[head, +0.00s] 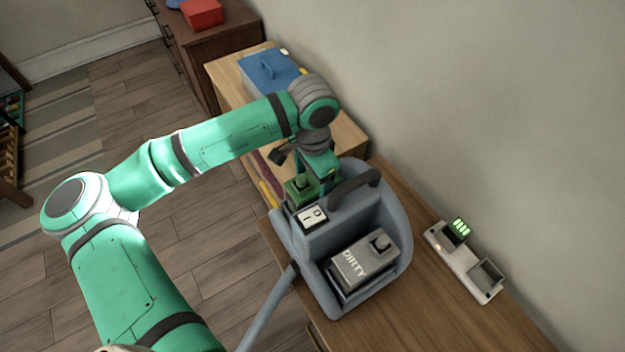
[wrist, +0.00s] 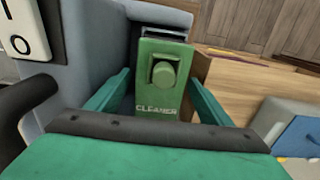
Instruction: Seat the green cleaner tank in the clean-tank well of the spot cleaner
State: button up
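The green cleaner tank (wrist: 158,100) has a round knob on top and a CLEANER label. In the head view the tank (head: 299,188) is at the left end of the grey spot cleaner (head: 395,215), partly hidden by my arm. It is at the clean-tank well, with a dark gap (wrist: 165,33) along its far edge; how deep it sits I cannot tell. My gripper (wrist: 161,76) is above it, its fingers spread on either side of the tank with a gap showing on the left. The gripper (head: 316,180) is mostly hidden in the head view.
The grey DIRTY tank (head: 365,258) sits in the cleaner's other side. The carry handle (head: 354,189) and the switch (head: 313,217) are close to my gripper. A charger-like unit (head: 462,262) lies on the wooden top to the right. A blue-lidded box (head: 268,72) stands behind.

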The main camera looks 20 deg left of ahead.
notch_tip(320, 180, up, 12)
jog(key=shift+r, duration=0.2)
dwell(0.6)
dwell(0.3)
